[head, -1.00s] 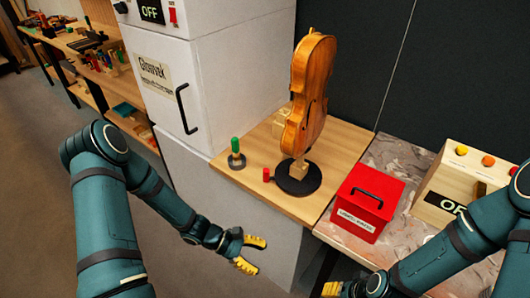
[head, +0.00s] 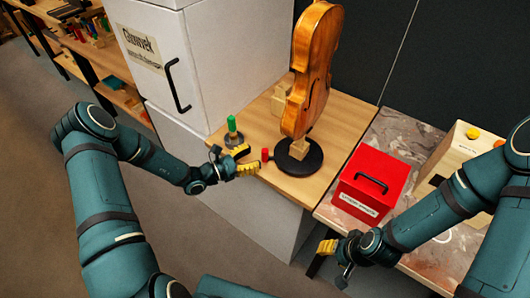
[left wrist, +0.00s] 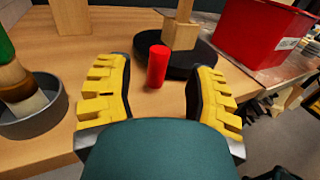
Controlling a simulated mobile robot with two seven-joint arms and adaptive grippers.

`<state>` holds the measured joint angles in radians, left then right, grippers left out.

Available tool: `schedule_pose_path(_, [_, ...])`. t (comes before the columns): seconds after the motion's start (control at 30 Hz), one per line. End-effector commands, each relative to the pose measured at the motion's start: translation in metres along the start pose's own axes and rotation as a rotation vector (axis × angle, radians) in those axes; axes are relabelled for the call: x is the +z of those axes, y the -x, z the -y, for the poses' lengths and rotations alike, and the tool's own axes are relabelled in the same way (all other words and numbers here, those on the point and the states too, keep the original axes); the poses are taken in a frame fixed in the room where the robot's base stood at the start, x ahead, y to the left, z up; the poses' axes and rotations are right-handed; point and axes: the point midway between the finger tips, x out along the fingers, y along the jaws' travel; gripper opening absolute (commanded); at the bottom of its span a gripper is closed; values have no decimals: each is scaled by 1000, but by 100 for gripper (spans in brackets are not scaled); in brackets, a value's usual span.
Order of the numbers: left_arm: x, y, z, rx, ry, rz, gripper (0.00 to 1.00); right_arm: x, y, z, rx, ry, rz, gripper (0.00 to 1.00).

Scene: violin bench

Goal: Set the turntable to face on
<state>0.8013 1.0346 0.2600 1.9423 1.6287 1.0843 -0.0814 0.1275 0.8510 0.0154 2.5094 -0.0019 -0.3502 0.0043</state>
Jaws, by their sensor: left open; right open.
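The turntable is a round black disc (head: 312,164) on the wooden bench, with a violin body (head: 316,75) upright on a wooden block (head: 299,148) at its centre. The violin stands obliquely to the head view, its side and part of one face showing. A red peg (head: 265,155) stands at the turntable's left edge; it also shows in the left wrist view (left wrist: 157,66). My left gripper (head: 247,160) is open at the bench's front edge, its yellow fingers either side of the line to the peg, not touching it. My right gripper (head: 336,259) is open, low in front of the bench.
A green-handled tool in a grey dish (head: 232,131) stands left of the peg. A red lidded box (head: 371,185) stands to the right on a marbled top. A white cabinet (head: 185,65) rises at the back left.

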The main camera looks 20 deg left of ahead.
Motion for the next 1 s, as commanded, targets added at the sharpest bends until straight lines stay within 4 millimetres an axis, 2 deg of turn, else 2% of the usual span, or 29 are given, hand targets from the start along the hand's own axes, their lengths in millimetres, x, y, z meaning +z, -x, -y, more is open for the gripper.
schedule_pose_path(0.1, [-1, -22, 1, -3, -1, 1, 54, 0, -3, -1, 0, 0, -2, 47])
schedule_pose_path(0.3, [-1, -44, 0, -2, -1, -1, 54, -1, -6, -2, 0, 1, -3, 47])
schedule_pose_path(0.47, [0, -51, 0, -1, -1, -1, 54, -1, -6, -2, 0, 1, -4, 47])
schedule_pose_path(0.73, [0, -51, 0, -1, -1, -1, 53, -1, -6, -2, 0, 1, -4, 47])
schedule_pose_path(0.8, [0, -51, 0, -1, -1, -1, 29, -1, -6, -2, 0, 1, -4, 47])
schedule_pose_path(0.9, [0, -51, 0, -1, -1, -1, 0, -1, -6, -2, 0, 1, -4, 47])
schedule_pose_path(1.0, [0, -51, 0, -1, -1, -1, 0, -1, -6, -2, 0, 1, -4, 47])
